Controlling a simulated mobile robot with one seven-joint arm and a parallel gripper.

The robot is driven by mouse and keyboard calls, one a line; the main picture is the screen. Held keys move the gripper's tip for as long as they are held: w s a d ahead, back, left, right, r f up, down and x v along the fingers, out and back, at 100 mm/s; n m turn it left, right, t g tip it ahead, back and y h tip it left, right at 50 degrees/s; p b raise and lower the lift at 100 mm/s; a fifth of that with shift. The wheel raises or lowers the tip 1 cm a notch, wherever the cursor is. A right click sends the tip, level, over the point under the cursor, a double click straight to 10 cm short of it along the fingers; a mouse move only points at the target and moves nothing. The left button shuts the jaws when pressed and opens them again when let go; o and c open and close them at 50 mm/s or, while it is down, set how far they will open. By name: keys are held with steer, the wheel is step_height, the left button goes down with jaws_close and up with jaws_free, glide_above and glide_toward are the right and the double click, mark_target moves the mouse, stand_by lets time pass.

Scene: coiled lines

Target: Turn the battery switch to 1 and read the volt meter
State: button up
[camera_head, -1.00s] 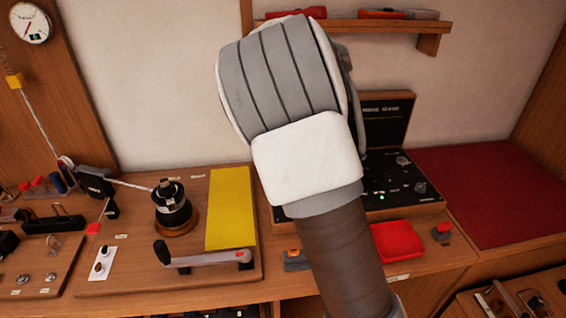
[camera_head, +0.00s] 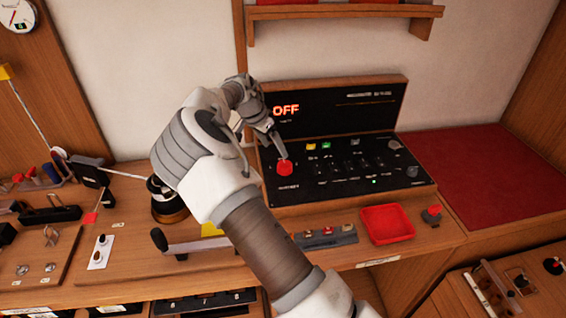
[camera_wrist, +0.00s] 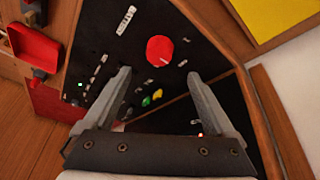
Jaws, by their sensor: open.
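A round red knob (camera_head: 284,168), likely the battery switch, sits at the left of the black control panel (camera_head: 330,190). The red knob (camera_wrist: 160,50) also shows in the wrist view, with a short pale mark at its edge. Its label is too small to read. A display (camera_head: 286,110) on the upright black board behind shows "OFF" in lit letters. My gripper (camera_head: 279,150) is just above the knob. In the wrist view my gripper (camera_wrist: 160,74) is open and empty, its fingers spread either side of the knob's line. I cannot tell whether they touch it.
Small switches and coloured buttons (camera_head: 318,146) cover the panel. A red tray (camera_head: 387,224) and a red button (camera_head: 432,214) lie in front of it. A round gauge (camera_head: 17,15) hangs at upper left. A bare red mat (camera_head: 480,180) lies at right.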

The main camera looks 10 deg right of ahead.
mark_target(284, 164)
steer(key=x, duration=0.9)
steer(key=shift+f+p, duration=0.25)
steer(key=shift+p, duration=0.1)
steer(key=c, duration=1.4)
steer(key=shift+o, duration=0.2)
